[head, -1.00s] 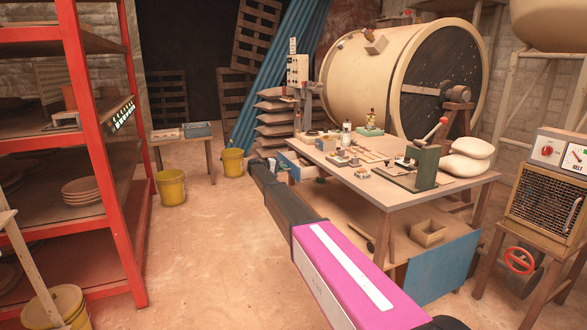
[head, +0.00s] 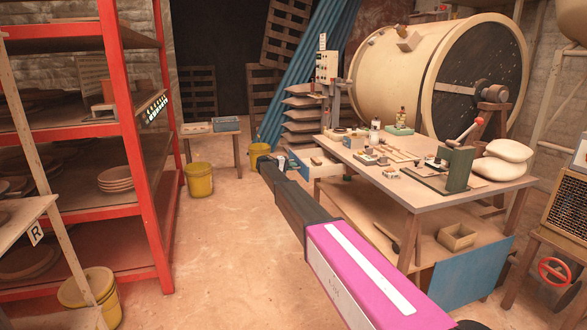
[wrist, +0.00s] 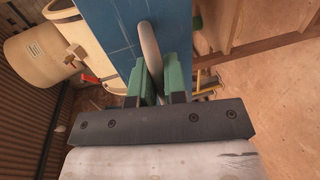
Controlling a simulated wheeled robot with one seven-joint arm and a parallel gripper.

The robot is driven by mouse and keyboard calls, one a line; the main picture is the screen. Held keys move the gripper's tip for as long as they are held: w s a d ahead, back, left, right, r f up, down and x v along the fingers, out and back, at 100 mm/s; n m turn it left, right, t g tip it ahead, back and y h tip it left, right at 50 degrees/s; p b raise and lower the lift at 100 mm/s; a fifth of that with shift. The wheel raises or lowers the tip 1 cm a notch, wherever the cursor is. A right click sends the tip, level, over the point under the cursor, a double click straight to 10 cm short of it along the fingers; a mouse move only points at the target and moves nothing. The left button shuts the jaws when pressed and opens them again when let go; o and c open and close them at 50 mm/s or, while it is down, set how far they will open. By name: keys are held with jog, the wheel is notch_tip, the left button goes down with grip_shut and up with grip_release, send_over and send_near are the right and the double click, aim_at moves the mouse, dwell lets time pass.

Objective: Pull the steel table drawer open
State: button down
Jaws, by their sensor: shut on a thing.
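The steel table (head: 412,186) stands right of centre in the head view. Its drawer (head: 320,164) sticks out at the table's far left end, partly open, with its inside partly visible. In the wrist view the blue drawer front (wrist: 118,40) carries a pale rounded bar handle (wrist: 150,50). My gripper (wrist: 160,75) has its green fingers shut on this handle, one on each side. In the head view my gripper (head: 268,163) is at the drawer's front, small and partly hidden by my arm.
A red shelf rack (head: 135,150) stands at the left. Yellow buckets (head: 199,180) and a low bench (head: 210,140) are behind my arm. Open floor (head: 225,250) lies between rack and table.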

jog(key=c, duration=1.2)
grip_release()
jog(key=shift+a, duration=0.1)
jog(key=v, duration=1)
jog(key=shift+s+a, duration=0.15)
jog(key=shift+a, duration=0.15)
jog(key=s+d+f+g+y, duration=0.1)
jog(key=s+d+f+y, duration=0.1)
jog(key=s+d+f, duration=0.5)
jog(key=s+d+f+g+y, duration=0.1)
jog(key=s+d+f+y, duration=0.2)
jog(key=s+d, duration=0.8)
jog(key=s+d+f+g+y, duration=0.2)
jog(key=s+d+f, duration=0.25)
jog(key=s, duration=0.85)
jog(key=s+d+f+m+y, duration=0.1)
jog(key=s+d+y, duration=0.1)
jog(key=s, duration=0.9)
jog(key=s+d+m+y, duration=0.1)
jog(key=s+d+y, duration=0.1)
jog(key=s, duration=0.9)
jog(key=s+d+f+m+y, duration=0.1)
jog(key=s+d+y, duration=0.2)
jog(key=s, duration=0.9)
jog(key=shift+f+m+g+y, duration=0.3)
jog(key=shift+f+g+y, duration=0.05)
jog(key=shift+g+y, duration=0.05)
